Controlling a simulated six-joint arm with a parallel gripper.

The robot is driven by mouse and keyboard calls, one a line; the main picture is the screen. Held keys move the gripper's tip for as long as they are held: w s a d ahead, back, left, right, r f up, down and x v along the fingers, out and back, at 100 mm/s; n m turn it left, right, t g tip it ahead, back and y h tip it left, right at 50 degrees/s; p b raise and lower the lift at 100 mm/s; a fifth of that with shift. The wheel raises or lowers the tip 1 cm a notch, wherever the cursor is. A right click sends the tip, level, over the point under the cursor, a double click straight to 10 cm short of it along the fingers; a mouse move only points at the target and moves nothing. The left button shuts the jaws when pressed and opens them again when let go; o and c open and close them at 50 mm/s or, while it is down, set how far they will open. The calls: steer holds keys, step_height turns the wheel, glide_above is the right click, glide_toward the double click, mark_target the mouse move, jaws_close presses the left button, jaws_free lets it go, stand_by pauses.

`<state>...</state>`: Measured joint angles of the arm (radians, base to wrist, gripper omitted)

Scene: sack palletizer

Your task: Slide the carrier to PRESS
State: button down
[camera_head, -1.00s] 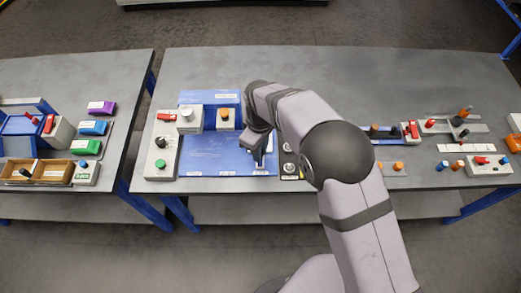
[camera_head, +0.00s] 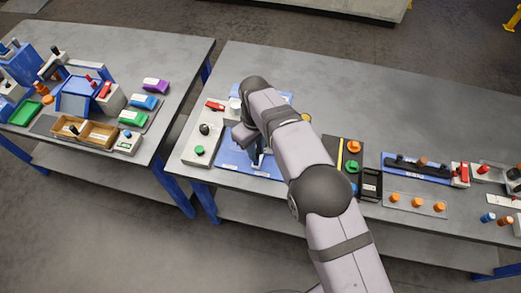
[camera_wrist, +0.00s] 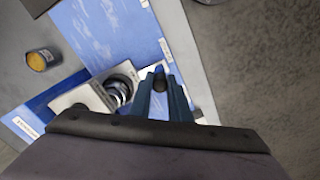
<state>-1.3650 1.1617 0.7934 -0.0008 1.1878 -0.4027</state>
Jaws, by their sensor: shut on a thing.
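My gripper (camera_head: 257,158) is low over the blue board (camera_head: 232,160) on the right-hand table. In the wrist view its blue fingers (camera_wrist: 161,92) are shut around a dark upright post (camera_wrist: 160,80). I take this post to be the carrier's handle; the carrier's body is mostly hidden under the fingers. A pale plate with a shiny round metal part (camera_wrist: 119,88) shows just left of the fingers. The blue board (camera_wrist: 105,35) also shows there, with white labels along its edge. The labels are too small to read, so I cannot tell which marks PRESS.
A grey control box (camera_head: 190,155) with a black knob and green button stands left of the board. My arm covers the board's right part. Orange knobs (camera_head: 353,147) and a black tray (camera_head: 371,184) stand right of it. A yellow-topped cylinder (camera_wrist: 40,60) shows in the wrist view.

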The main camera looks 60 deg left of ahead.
steer(key=shift+a, duration=0.1)
steer(key=c, duration=1.6)
jaws_free()
steer(key=shift+c, duration=0.2)
steer(key=shift+r, duration=0.1)
steer(key=shift+r+b, duration=1.1)
steer(key=shift+r, duration=2.55)
